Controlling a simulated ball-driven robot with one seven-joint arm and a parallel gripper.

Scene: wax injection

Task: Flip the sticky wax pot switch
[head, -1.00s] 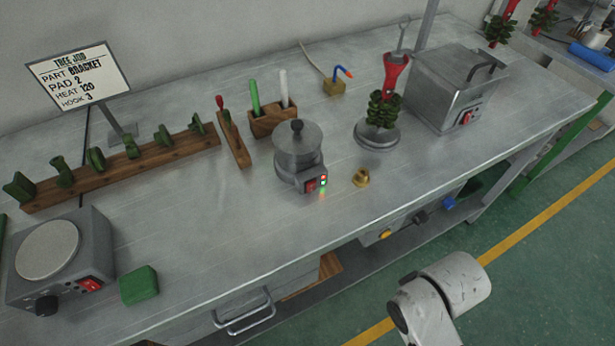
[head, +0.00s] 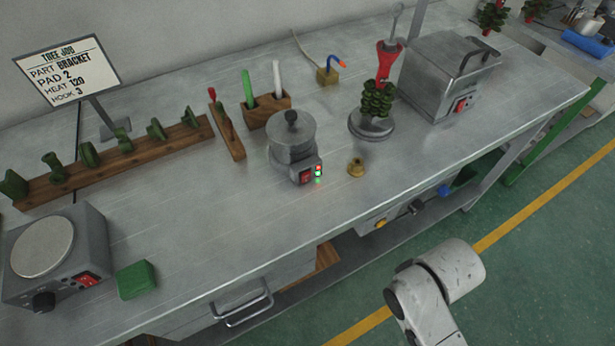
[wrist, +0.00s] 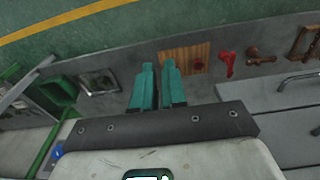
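The sticky wax pot (head: 291,137) is a small round grey metal pot with a black-knobbed lid, standing near the middle of the bench. Its red switch (head: 305,177) is on the front of its base, beside small lit red and green lights (head: 318,172). My gripper (wrist: 158,68) shows in the wrist view with two teal fingers and a narrow gap between them, holding nothing visible. It is away from the pot, which is not in the wrist view. In the head view only my arm shows, in front of the bench over the floor.
A brass piece (head: 356,167) sits right of the pot. A wooden holder (head: 266,112) with green and white sticks stands behind it. A green wax tree on a round base (head: 371,124) and a metal box (head: 447,78) are farther right. A hot plate (head: 55,255) and green block (head: 137,279) are at left.

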